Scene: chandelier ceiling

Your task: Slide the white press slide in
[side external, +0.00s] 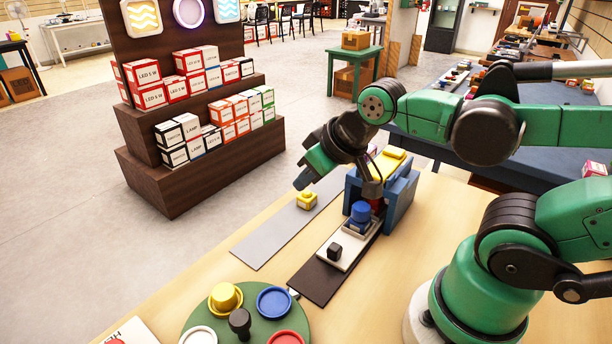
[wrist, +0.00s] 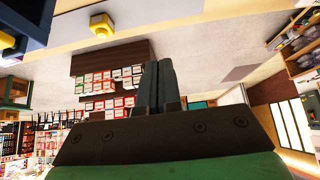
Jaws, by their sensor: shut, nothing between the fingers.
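The white press slide (side external: 328,262) lies on a dark strip in the side external view, with a black knob (side external: 335,251) at its near end. Its near part sticks out in front of the blue press (side external: 400,200), and its far end is hidden. A blue round-topped piece (side external: 360,214) sits on the slide near the press mouth.
A yellow piece (side external: 307,200) stands on a grey strip (side external: 270,240) left of the slide, and shows in the wrist view (wrist: 102,25). A green round tray (side external: 255,325) with coloured dishes is at the near edge. Wooden tabletop right of the dark strip (side external: 318,283) is clear.

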